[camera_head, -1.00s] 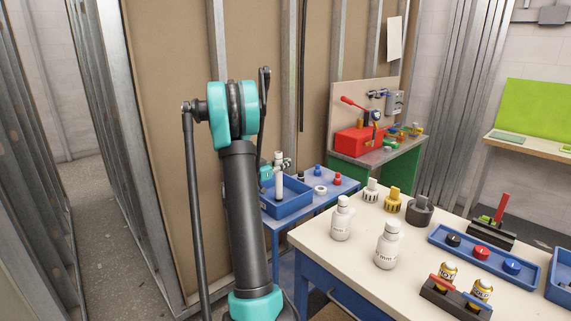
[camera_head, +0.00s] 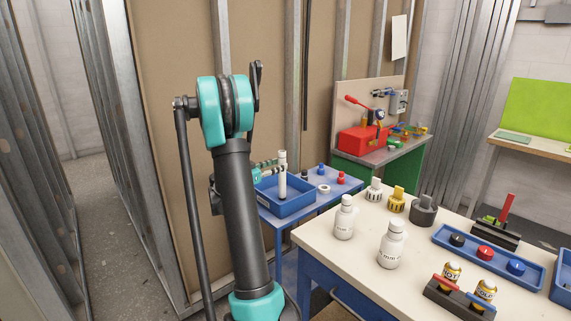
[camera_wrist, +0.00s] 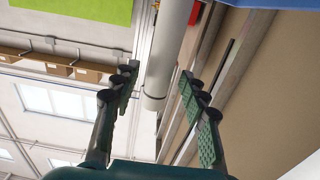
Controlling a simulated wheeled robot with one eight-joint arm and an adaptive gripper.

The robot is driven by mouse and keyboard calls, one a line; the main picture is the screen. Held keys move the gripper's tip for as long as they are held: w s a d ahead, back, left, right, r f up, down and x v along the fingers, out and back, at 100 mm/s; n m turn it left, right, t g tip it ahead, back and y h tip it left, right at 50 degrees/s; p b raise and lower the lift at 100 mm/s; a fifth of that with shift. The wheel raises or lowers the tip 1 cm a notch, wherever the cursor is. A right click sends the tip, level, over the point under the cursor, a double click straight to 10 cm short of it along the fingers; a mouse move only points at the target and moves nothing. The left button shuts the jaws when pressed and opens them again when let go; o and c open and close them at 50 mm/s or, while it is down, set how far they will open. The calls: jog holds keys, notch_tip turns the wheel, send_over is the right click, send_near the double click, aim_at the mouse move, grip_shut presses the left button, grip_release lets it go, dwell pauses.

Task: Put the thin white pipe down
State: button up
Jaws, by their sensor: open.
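The thin white pipe (camera_head: 282,178) stands upright in the blue tray (camera_head: 294,207) on the small blue table. In the wrist view the pipe (camera_wrist: 168,45) runs down from the top edge, and its near end shows between my fingers. My gripper (camera_head: 270,168) is open beside the pipe, on its left in the head view, partly hidden behind my arm. In the wrist view my gripper (camera_wrist: 158,82) has a finger on each side of the pipe with gaps between.
Several small fittings, including a white ring (camera_head: 323,189) and a red piece (camera_head: 341,178), sit right of the tray. A cream-topped bench (camera_head: 340,257) with white bottles stands in front. A wall panel (camera_head: 265,85) rises close behind the small table.

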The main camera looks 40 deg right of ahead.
jog(key=a, duration=0.5)
jog(key=shift+s, duration=0.2)
notch_tip(320, 180, up, 12)
dwell(0.9)
jog(key=shift+a, duration=0.1)
